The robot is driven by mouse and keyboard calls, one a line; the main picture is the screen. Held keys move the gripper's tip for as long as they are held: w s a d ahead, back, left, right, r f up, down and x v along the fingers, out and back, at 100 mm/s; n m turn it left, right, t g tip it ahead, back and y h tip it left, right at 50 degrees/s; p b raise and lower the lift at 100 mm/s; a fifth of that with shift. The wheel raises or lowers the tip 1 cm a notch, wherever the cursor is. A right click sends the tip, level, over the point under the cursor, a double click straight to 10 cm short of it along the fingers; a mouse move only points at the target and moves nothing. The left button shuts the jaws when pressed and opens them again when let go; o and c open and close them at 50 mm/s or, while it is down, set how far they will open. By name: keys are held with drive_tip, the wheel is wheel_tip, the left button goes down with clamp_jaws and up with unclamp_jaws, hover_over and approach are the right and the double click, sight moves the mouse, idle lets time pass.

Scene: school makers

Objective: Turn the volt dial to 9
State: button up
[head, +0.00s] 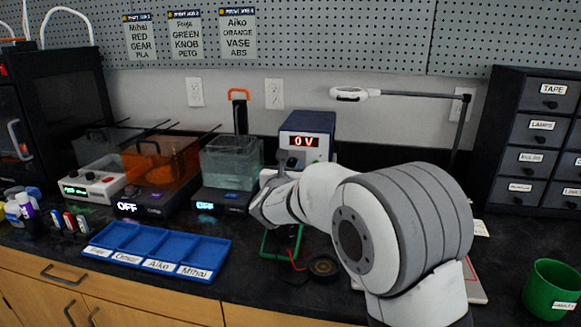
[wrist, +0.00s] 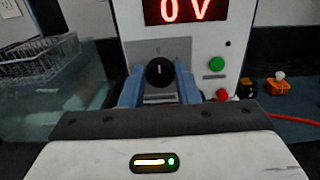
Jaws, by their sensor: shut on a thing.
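The power supply (head: 318,125) is a blue-and-white box at the back of the counter; its red display (wrist: 185,10) reads 0 V. The black round volt dial (wrist: 159,72) is on its front below the display, with a white mark pointing straight up. My gripper (wrist: 159,82) is at the dial, its two blue fingers on either side of it and shut on it. In the head view my arm hides the dial and most of the lower front of the supply. A green button (wrist: 216,64) and a red terminal (wrist: 222,95) are right of the dial.
A glass tank (head: 230,160) and an orange tank (head: 160,165) stand left of the supply. A blue divided tray (head: 190,232) lies at the front. A desk lamp (head: 350,94) reaches over the right side. A green cup (head: 551,290) stands at far right.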

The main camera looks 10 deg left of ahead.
drive_tip(key=shift+f+b, duration=0.1)
drive_tip(key=shift+b, duration=0.3)
drive_tip(key=shift+f+m+b, duration=0.15)
drive_tip(key=shift+m+b, duration=0.45)
drive_tip(key=shift+b, duration=0.25)
drive_tip(key=m+b, duration=0.5)
drive_tip(key=b, duration=0.3)
drive_tip(key=shift+d, duration=0.1)
drive_tip(key=shift+m+b, duration=0.7)
drive_tip(key=shift+b, duration=0.05)
drive_tip(key=shift+r, duration=0.2)
drive_tip(key=o, duration=0.9)
drive_tip(key=shift+o, duration=0.2)
